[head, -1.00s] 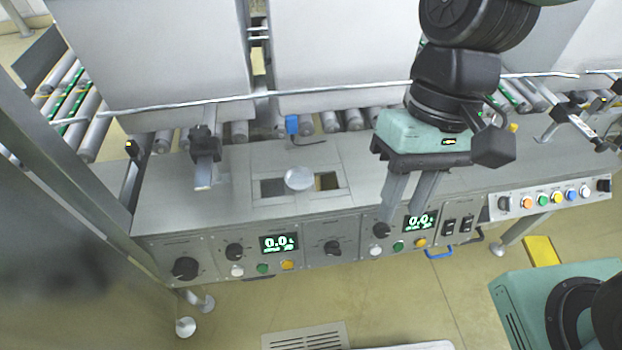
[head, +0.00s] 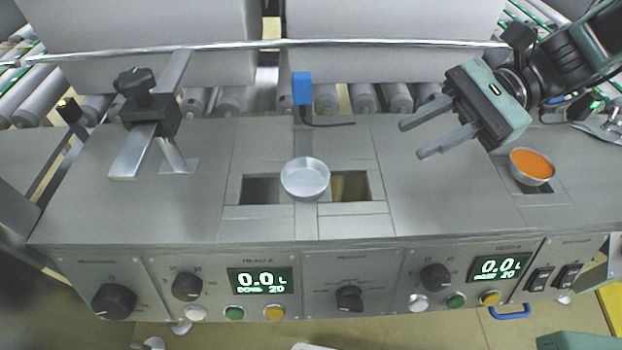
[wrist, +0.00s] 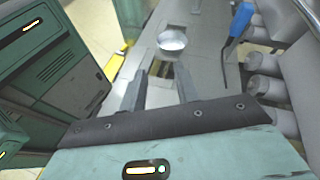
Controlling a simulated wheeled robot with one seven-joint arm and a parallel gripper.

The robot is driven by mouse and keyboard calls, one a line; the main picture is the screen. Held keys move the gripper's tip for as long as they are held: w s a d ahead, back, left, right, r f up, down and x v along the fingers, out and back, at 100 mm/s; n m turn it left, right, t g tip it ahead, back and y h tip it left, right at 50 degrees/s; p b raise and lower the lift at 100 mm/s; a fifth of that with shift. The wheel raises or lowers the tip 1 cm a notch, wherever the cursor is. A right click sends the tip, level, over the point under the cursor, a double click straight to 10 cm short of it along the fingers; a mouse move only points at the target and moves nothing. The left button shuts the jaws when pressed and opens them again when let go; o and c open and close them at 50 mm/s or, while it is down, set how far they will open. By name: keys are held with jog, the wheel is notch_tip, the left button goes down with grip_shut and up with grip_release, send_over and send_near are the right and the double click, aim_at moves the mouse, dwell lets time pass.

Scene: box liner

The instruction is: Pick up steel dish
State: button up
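The steel dish (head: 305,180) is a small round, shiny, empty-looking bowl. It sits upright on the strip between two square openings in the steel machine top (head: 150,215). In the wrist view the dish (wrist: 171,44) is beyond the fingertips, near the top centre. My gripper (head: 409,139) is open and empty, to the right of the dish and apart from it, with its fingers pointing left. In the wrist view my gripper (wrist: 160,85) shows two spread fingers with nothing between them.
A second bowl with orange contents (head: 532,166) stands at the right. A blue sensor with a cable (head: 302,88) is behind the dish. A black clamp post (head: 148,108) stands at the left. Rollers and a metal rail (head: 230,46) run along the back. The top between gripper and dish is clear.

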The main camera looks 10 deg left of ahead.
aim_at(316, 191)
jog(key=b+x, duration=0.6)
jog(key=x, duration=0.9)
jog(key=shift+s+a+f, duration=0.2)
jog(key=shift+s, duration=0.15)
jog(key=shift+c, duration=0.2)
grip_shut()
